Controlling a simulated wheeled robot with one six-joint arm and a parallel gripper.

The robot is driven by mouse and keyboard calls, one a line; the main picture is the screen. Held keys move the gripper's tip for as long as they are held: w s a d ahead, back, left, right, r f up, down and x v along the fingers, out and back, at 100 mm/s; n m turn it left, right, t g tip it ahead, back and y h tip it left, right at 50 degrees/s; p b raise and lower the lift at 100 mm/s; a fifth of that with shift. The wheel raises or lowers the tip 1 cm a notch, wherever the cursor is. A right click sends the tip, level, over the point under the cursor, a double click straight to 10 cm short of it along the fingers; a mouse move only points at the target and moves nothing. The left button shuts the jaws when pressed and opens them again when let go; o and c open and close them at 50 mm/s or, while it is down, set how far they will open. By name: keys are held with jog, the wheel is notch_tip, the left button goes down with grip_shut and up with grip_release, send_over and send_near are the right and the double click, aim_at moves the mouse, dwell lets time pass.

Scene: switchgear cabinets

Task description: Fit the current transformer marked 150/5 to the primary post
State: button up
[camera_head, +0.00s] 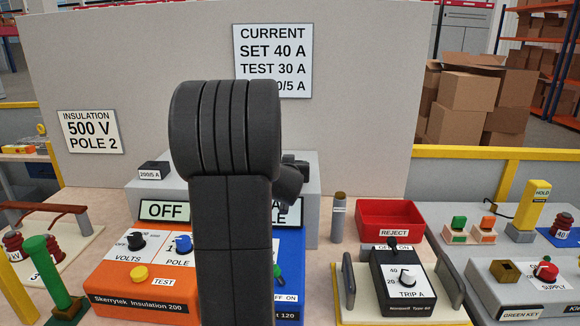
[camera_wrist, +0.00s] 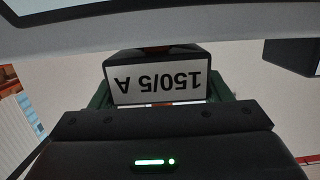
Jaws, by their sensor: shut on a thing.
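The current transformer (camera_wrist: 155,82) is a dark block with a white label reading 150/5 A, upside down in the wrist view. My gripper (camera_wrist: 158,92) is shut on it, with green finger parts at its two sides. In the head view my arm hides most of the gripper and the transformer. A short grey upright post (camera_head: 339,218) with a brownish top stands right of my arm, beside the red bin; I cannot tell for sure that it is the primary post. It is apart from the arm in the picture.
A block marked 200/5 A (camera_head: 154,170) sits on a grey stand (camera_head: 175,189). Below are an orange insulation tester (camera_head: 140,270) and a blue unit (camera_head: 289,255). A red REJECT bin (camera_head: 390,215) and a trip unit (camera_head: 405,285) stand right. A placard (camera_head: 272,60) is partly hidden.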

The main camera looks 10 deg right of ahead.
jog(key=shift+f, duration=0.25)
jog(key=o, duration=1.3)
jog(key=shift+f, duration=0.1)
jog(key=v, duration=1.3)
jog(key=shift+s+a+r, duration=0.15)
jog(key=shift+s+r, duration=0.05)
jog(key=shift+s, duration=0.15)
jog(key=shift+w, duration=0.1)
jog(key=x, duration=1.3)
jog(key=shift+w+f, duration=0.1)
jog(key=shift+w, duration=0.2)
